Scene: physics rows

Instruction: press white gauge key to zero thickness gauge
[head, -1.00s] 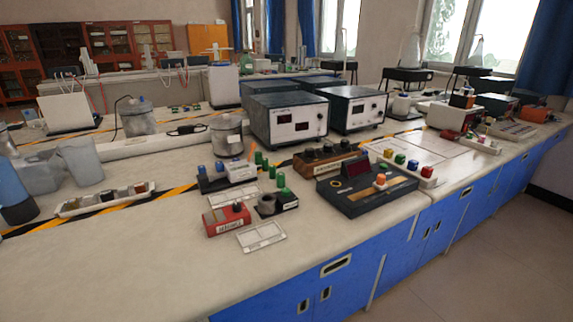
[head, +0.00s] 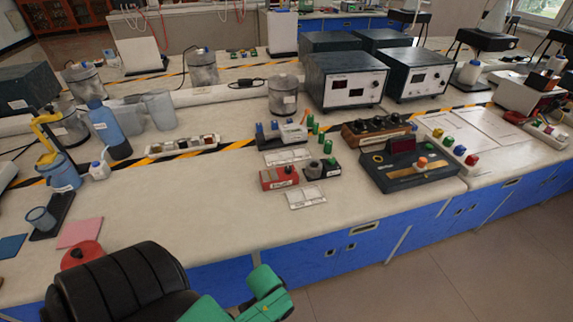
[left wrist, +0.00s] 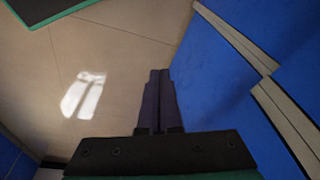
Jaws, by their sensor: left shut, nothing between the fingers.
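My left gripper (left wrist: 158,75) is in the left wrist view, its dark fingers together and empty. It is over the floor beside blue cabinet fronts, away from the bench top. My right gripper is in neither view. In the head view, a dark console (head: 378,177) with a dark red display (head: 402,146) stands near the bench's front edge. An orange-topped knob (head: 422,162) is on it. A small red box (head: 279,179) with a label and a dark block (head: 320,169) stand left of it. I cannot tell which device is the thickness gauge, or pick out its white key.
White-fronted instruments (head: 347,90) stand behind. A shallow parts tray (head: 183,147) is left. The front bench top (head: 200,210) is largely clear. Blue cabinets (head: 320,252) line the front.

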